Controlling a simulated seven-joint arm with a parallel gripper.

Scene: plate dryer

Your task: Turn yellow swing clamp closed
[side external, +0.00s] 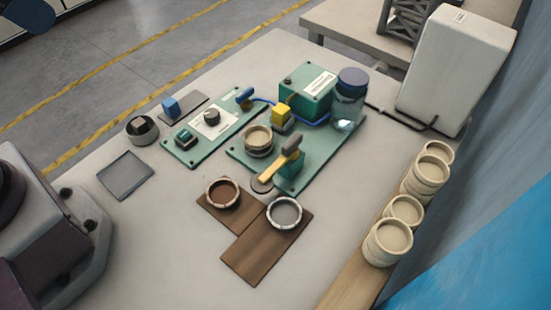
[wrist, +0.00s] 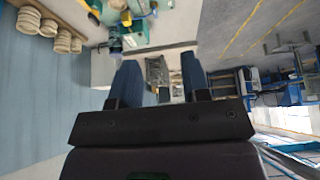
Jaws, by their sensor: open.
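The yellow swing clamp (side external: 275,170) is a yellow arm with a dark grey knob, set on a green block on the green base plate (side external: 240,153). Its arm points down-left, and its round grey pad (side external: 262,184) is over the plate's front edge, apart from the beige ring-shaped cup (side external: 258,140) on the plate. In the wrist view my gripper (wrist: 158,70) is open and empty, with blue fingers well apart. It is far from the clamp. The green fixture (wrist: 125,28) shows at the top of that view, partly cut off; the clamp is too small to make out there.
A blue-lidded jar (side external: 349,98) and a green box (side external: 306,88) stand behind the clamp. A green control panel (side external: 213,125) is to its left. Brown boards (side external: 264,246) with two rings lie in front. Stacked beige cups (side external: 388,242) line the right edge.

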